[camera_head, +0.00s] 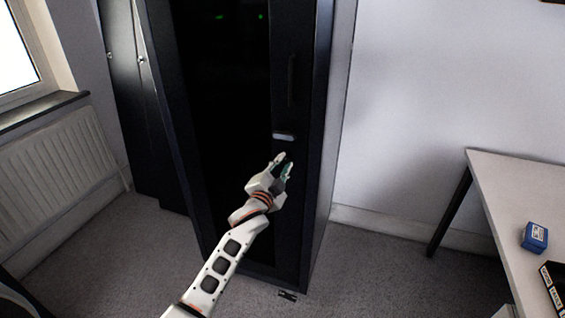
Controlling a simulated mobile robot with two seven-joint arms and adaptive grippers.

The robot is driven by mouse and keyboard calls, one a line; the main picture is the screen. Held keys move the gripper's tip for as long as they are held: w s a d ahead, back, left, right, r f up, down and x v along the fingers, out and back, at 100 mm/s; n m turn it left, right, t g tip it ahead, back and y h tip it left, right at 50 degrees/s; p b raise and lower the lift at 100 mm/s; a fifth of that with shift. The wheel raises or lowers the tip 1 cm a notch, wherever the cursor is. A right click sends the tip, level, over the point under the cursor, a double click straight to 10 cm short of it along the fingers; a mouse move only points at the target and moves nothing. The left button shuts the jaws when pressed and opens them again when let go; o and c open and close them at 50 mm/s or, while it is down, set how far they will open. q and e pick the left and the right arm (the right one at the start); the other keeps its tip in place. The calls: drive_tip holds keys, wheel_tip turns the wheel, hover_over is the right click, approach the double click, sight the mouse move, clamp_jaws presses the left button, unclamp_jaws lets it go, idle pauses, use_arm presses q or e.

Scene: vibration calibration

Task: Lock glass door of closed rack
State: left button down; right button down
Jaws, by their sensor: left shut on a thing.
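The tall black rack (320,130) stands in the middle, with its dark glass door (222,110) closed flush. The door's right frame bears a dark vertical handle (292,80). Below the handle is a small pale oval lock plate (283,137). My left gripper (284,161) is in front of the door frame, just below the lock plate. Its fingers are shut on a small dark thing, mostly hidden between the fingertips and too small to identify. I cannot tell whether it touches the door. My right gripper is out of view.
A table (500,185) at the right holds a blue box (535,237) and a black tray (551,284). A small dark object (288,295) lies on the floor by the rack. A radiator (55,175) is at the left. Carpet between rack and table is clear.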

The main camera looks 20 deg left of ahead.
use_arm(q)
drive_tip(key=shift+n, duration=0.7)
drive_tip(key=shift+f+p, duration=0.1)
drive_tip(key=shift+p, duration=0.25)
drive_tip(key=c, duration=1.8)
unclamp_jaws()
drive_tip(key=shift+c, duration=0.2)
drive_tip(key=s, duration=1.2)
drive_tip(key=shift+a, duration=0.2)
drive_tip(key=s+d+f+n+g+h, duration=0.1)
drive_tip(key=s+f+n+g, duration=0.1)
drive_tip(key=s+f, duration=1.1)
drive_tip(key=s+d+f+n+g+h, duration=0.1)
drive_tip(key=s+f+g, duration=0.4)
drive_tip(key=s+f, duration=0.8)
drive_tip(key=s+d+n, duration=0.1)
drive_tip(key=s+n, duration=0.1)
drive_tip(key=s, duration=0.2)
drive_tip(key=shift+s, duration=0.35)
